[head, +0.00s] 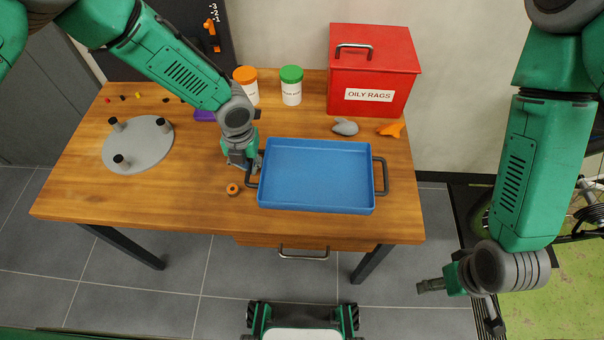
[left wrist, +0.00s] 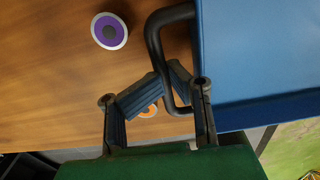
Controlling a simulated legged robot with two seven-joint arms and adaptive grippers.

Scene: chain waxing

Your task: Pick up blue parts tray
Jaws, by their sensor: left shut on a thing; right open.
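The blue parts tray (head: 315,178) is empty and sits on the wooden table, with a dark handle at each short side. My left gripper (head: 250,167) is at its left handle (head: 252,175). In the left wrist view the fingers (left wrist: 165,92) are shut around the dark handle (left wrist: 153,45), beside the tray's blue wall (left wrist: 209,60). The right handle (head: 381,176) is free. My right gripper (head: 432,287) is open and empty, away from the table at the lower right.
A red OILY RAGS box (head: 372,75), white jars with orange (head: 245,74) and green lids (head: 291,74), a grey item (head: 345,127) and an orange item (head: 391,130) stand behind the tray. A grey disc with pegs (head: 138,145) is left. An orange ring (head: 233,189) lies near my left gripper.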

